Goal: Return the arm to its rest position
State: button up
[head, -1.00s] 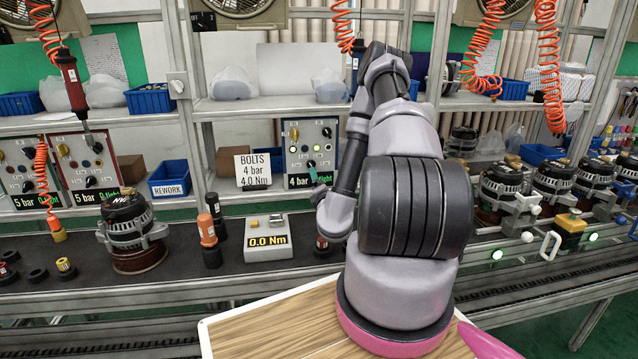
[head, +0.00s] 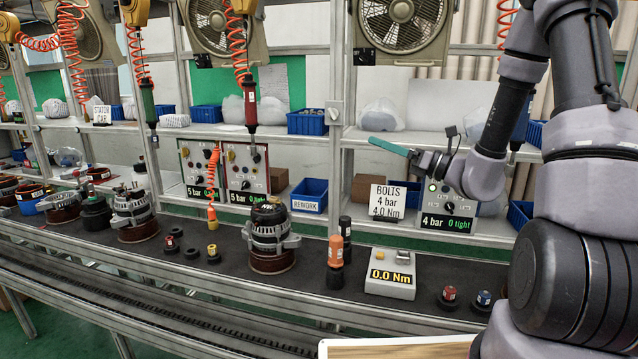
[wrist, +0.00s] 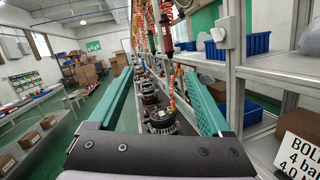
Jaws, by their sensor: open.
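My gripper (head: 408,148) is raised in front of the shelf upright, above the bench, with its teal fingers pointing left in the head view. In the wrist view its two teal fingers (wrist: 152,96) stand wide apart with nothing between them. My grey and black arm fills the right side of the head view and bends back toward the gripper.
Below the gripper stand a BOLTS sign (head: 394,202), a torque display (head: 390,274) and a 4 bar panel (head: 450,200). An alternator (head: 270,238) and an orange-sleeved tool (head: 335,262) stand on the bench. Red coiled hoses hang along the line. The air around the fingers is clear.

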jog(key=s+a+r+n+g+h, duration=0.1)
jog(key=s+a+n+g+h, duration=0.1)
jog(key=s+n+g+h, duration=0.45)
jog(key=s+a+r+n+g+h, duration=0.15)
jog(key=s+n+g, duration=0.25)
jog(key=s+n, duration=0.7)
jog(key=s+d+r+n+t+h, duration=0.4)
jog(key=d+r+n+t+h, duration=0.2)
jog(key=d, duration=0.6)
jog(key=shift+r+t+h, duration=0.55)
jog(key=shift+r+h, duration=0.1)
jog(key=shift+h, duration=0.15)
jog(key=shift+d, duration=0.1)
